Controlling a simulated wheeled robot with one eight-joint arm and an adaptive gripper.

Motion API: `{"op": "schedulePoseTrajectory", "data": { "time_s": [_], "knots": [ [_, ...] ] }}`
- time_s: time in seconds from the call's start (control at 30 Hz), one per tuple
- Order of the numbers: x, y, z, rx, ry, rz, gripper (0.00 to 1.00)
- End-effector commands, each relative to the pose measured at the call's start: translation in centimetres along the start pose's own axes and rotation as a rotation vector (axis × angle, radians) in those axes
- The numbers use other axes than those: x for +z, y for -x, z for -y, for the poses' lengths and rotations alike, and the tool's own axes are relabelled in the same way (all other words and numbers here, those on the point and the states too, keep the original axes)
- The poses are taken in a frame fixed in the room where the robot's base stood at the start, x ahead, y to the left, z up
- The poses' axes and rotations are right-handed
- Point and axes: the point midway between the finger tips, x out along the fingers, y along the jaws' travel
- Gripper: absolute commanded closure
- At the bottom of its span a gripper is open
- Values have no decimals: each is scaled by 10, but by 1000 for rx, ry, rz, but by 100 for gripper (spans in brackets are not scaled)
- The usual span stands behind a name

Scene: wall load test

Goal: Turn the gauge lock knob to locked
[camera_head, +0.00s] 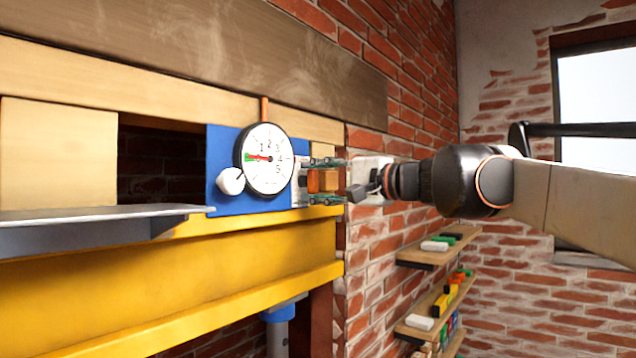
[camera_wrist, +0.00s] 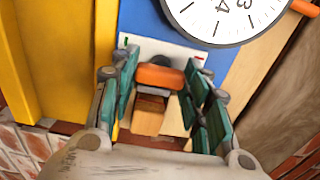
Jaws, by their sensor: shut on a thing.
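The gauge lock knob (camera_wrist: 160,77) is orange and sits on a white plate (camera_wrist: 176,50) with a green mark at its left and a red mark at its right. In the head view the knob is mostly hidden by my fingers, and the plate (camera_head: 299,182) stands right of the gauge. My gripper (camera_wrist: 161,72) has its teal fingers on both sides of the knob, shut on it; it also shows in the head view (camera_head: 312,181). The white dial gauge (camera_head: 268,160) has its red needle pointing left, near a green band. Which mark the knob faces is unclear.
The gauge is on a blue board (camera_head: 222,200) above a yellow beam (camera_head: 210,260). A white round knob (camera_head: 231,181) is at the gauge's lower left. A grey ledge (camera_head: 80,215) juts out at left. Wooden shelves (camera_head: 436,252) with small blocks hang on the brick wall below my arm.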

Motion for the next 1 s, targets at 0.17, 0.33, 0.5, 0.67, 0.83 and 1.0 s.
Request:
{"op": "schedulePoseTrajectory", "data": {
  "time_s": [0.17,0.33,0.5,0.67,0.83,1.0],
  "knots": [
    [0,0,-1,2,17,1,81],
    [0,0,-1,2,19,1,81],
    [0,0,-2,2,18,1,55],
    [0,0,-1,2,17,1,37],
    [0,0,-1,1,16,0,37],
    [0,5,0,1,16,-1,37]
  ]
}}
